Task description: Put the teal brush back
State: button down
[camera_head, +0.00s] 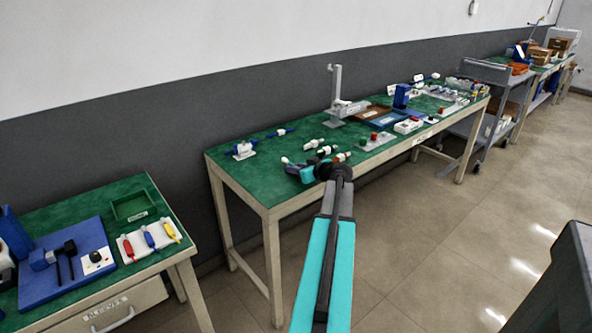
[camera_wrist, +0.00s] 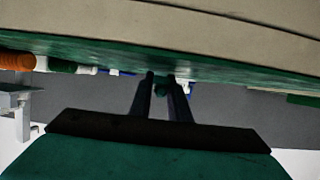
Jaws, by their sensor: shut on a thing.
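My gripper (camera_head: 305,172) is at the front edge of the long green-topped table, at the end of my teal arm. In the wrist view my gripper's two dark fingers (camera_wrist: 162,78) are close together, with a small teal-green piece between them. I take this piece to be the teal brush (camera_wrist: 160,89); most of it is hidden by the fingers. In the head view a small white-tipped piece shows just left of my gripper, too small to tell clearly.
White-collared pieces (camera_head: 313,143) and a brown-ended piece (camera_head: 342,156) lie close behind my gripper. A blue-and-white holder (camera_head: 244,150) stands at the table's left end. A grey stand (camera_head: 337,95), a blue tray (camera_head: 393,116) and a button box (camera_head: 374,140) are farther right.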

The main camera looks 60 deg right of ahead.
jog(key=shift+a+f, duration=0.1)
jog(key=shift+f, duration=0.4)
jog(key=c, duration=1.7)
grip_release()
jog(key=shift+a+f, duration=0.1)
jog(key=shift+o, duration=0.2)
jog(key=shift+r+p, duration=0.2)
jog(key=shift+p, duration=0.1)
jog(key=shift+r+p, duration=0.5)
jog(key=shift+p, duration=0.35)
jog(key=b+v, duration=0.1)
jog(key=v, duration=1.1)
jog(key=shift+d+r, duration=0.15)
jog(key=shift+d, duration=0.1)
